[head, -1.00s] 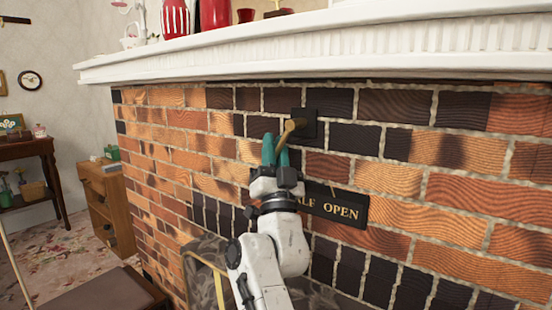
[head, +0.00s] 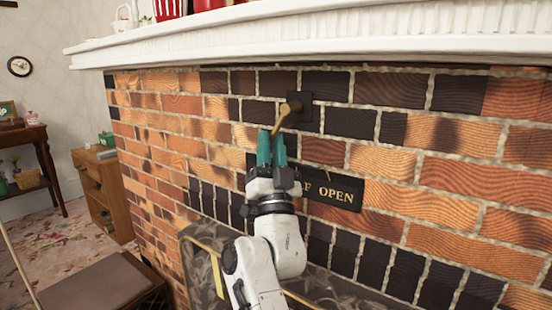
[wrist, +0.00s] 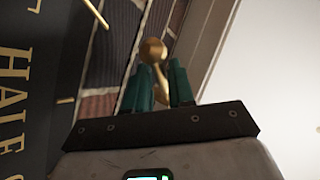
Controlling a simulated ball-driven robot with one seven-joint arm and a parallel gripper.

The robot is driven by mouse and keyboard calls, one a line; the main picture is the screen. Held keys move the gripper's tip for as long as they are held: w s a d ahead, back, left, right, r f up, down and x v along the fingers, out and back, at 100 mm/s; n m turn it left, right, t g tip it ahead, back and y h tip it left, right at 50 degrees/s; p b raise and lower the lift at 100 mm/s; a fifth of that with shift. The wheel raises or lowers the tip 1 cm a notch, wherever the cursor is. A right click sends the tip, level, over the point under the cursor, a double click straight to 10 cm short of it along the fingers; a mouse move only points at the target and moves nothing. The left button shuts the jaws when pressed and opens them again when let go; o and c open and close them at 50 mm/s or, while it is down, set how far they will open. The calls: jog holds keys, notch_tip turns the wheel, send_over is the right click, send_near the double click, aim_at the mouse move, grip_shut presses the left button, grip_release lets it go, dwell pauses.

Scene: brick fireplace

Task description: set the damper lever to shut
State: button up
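The brass damper lever (head: 285,114) comes out of a small black square plate (head: 308,112) on the brick wall and slants down to the left. Below it, a dark sign (head: 340,192) shows gold letters, partly hidden by my gripper; "OPEN" is readable. In the wrist view, "HALF" shows on the sign (wrist: 22,85). My gripper (head: 271,135) is at the lever's lower end, its teal fingers close together.
A white mantel shelf (head: 330,38) overhangs the wall just above the lever. A dark fireplace screen with gold trim (head: 200,262) stands below, beside my arm. A wooden cabinet (head: 105,190) and dark table (head: 22,135) stand far left.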

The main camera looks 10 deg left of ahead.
jog(key=s+d+p, duration=0.4)
jog(key=s+p, duration=0.6)
jog(key=s, duration=0.1)
jog(key=shift+s, duration=0.15)
jog(key=shift+d, duration=0.1)
